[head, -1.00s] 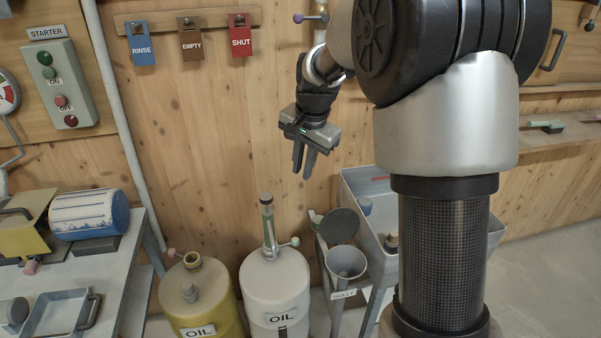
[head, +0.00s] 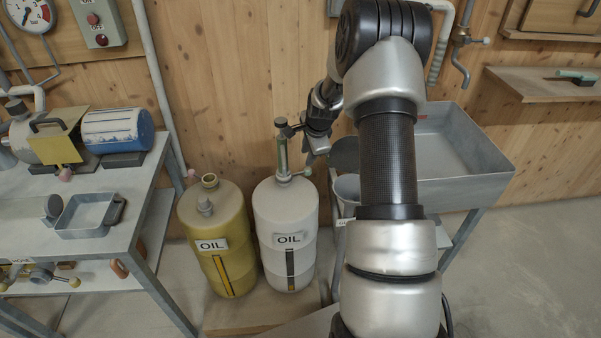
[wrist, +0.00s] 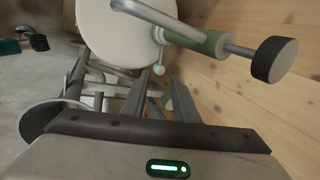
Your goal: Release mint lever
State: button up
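The mint lever (head: 306,171) is a small pale green knob on a short stem, at the top of the white oil drum (head: 288,215), beside its upright green tube (head: 281,155). In the wrist view the pale knob (wrist: 159,70) hangs on a thin rod close to the drum top, between the directions of my two fingertips. My gripper (head: 311,158) is just above and right of the lever, pointing down. In the wrist view its fingers (wrist: 157,80) stand apart with nothing clearly held. Whether a finger touches the knob cannot be told.
The green tube with its dark cap (wrist: 275,59) stands close to my gripper. A yellow oil drum (head: 217,240) is to the left. A funnel (head: 347,188) and a grey sink (head: 470,165) are to the right. The wooden wall is close behind.

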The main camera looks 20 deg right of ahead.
aim_at(301, 173)
jog(key=b+x, duration=0.2)
jog(key=x, duration=1)
jog(key=shift+a+f, duration=0.1)
jog(key=shift+f, duration=0.05)
grip_shut()
